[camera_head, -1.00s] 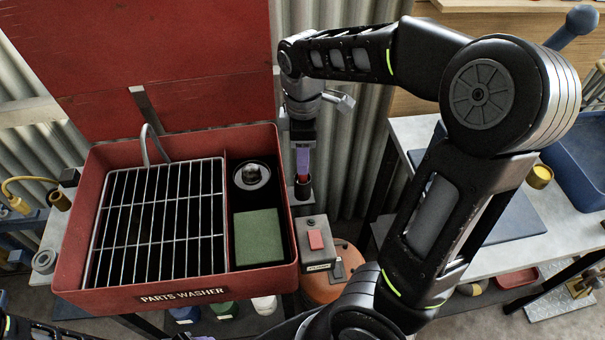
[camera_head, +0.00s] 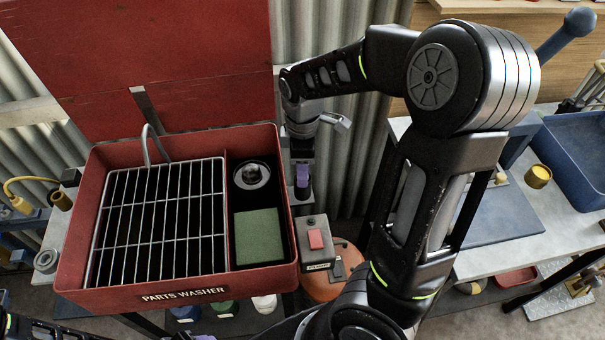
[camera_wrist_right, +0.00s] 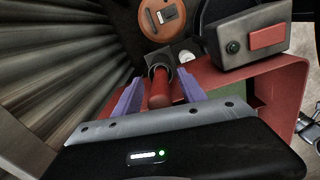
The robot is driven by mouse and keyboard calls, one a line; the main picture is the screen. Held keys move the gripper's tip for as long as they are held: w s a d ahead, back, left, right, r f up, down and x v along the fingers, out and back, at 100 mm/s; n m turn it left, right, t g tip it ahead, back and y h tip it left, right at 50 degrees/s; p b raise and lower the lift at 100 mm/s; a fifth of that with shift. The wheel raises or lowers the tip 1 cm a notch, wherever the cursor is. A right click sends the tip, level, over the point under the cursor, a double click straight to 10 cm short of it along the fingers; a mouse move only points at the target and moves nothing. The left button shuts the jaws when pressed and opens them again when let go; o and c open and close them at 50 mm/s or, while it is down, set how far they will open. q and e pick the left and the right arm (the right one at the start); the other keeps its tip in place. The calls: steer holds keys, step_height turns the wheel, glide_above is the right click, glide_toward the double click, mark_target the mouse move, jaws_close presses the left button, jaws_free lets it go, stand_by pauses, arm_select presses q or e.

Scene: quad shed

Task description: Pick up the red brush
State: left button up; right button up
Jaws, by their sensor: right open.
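In the head view my right gripper (camera_head: 303,173) points down at the right side of the parts washer and hides the brush.
The red parts washer (camera_head: 195,291) stands close on the left with its lid up, a wire rack (camera_head: 160,220) and a green block (camera_head: 258,237) inside. A grey switch box (camera_head: 316,243) with a red button is just in front of the gripper. Corrugated wall (camera_head: 345,150) lies behind.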

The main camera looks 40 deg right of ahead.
jaws_close()
stand_by(0.6)
